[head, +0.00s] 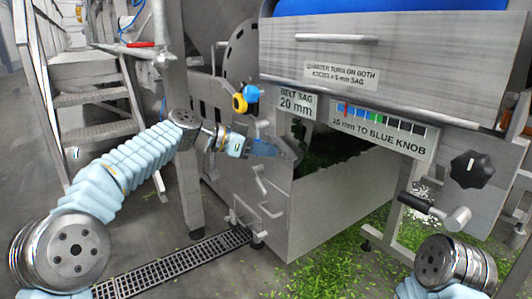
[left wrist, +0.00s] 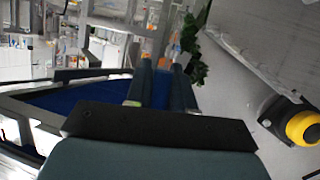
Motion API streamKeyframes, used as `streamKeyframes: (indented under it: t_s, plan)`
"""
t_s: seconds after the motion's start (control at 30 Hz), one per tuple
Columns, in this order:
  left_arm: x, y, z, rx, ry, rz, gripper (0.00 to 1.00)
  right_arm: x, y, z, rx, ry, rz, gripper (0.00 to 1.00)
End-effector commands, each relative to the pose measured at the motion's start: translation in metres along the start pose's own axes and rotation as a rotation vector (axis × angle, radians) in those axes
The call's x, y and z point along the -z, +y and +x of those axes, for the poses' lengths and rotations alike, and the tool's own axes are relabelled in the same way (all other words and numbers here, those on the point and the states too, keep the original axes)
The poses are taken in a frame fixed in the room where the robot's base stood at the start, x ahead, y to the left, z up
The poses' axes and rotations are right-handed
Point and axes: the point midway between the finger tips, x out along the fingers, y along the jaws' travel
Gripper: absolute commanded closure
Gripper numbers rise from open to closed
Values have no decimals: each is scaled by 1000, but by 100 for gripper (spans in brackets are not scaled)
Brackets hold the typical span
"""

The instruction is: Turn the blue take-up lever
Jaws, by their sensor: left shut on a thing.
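My left gripper (head: 268,148) reaches in from the left to the machine's side, below the belt sag label. It is shut on a blue piece that I take to be the blue take-up lever (head: 264,147); the fingers hide much of it. A dark grey rounded part (head: 290,151) lies just beyond the fingertips. In the left wrist view my two dark fingers (left wrist: 162,85) are close together, and what lies between them is hard to make out. Part of my right arm shows at the bottom right of the head view; its gripper is not visible.
A blue knob (head: 251,93) and a yellow knob (head: 240,103) sit above my left gripper; a yellow one shows at the left wrist view's right (left wrist: 302,128). Greens litter the floor (head: 340,268) beside a drain grate (head: 175,266).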

Motion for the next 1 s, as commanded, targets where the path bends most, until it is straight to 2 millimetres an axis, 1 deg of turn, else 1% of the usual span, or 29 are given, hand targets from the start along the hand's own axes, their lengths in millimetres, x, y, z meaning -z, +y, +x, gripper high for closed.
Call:
streamKeyframes:
  t_s: [0.03,0.3,0.73,0.77,0.8,0.87,1.0]
  plan:
    - [-2,-2,0,6,-5,16,100,0,1,2,0,0,0,57]
    - [-2,-5,0,28,-17,68,100,0,2,4,0,1,0,57]
    - [-2,-6,-1,33,-19,76,100,0,1,4,0,1,0,57]
    - [-2,-6,-1,33,-19,76,73,0,1,4,0,1,0,57]
    - [-2,-6,-1,33,-19,76,67,0,1,4,0,1,0,57]
    - [-2,-6,-1,32,-18,75,57,0,1,4,0,1,0,57]
    - [-1,-5,-1,31,-17,74,57,0,1,4,0,1,0,57]
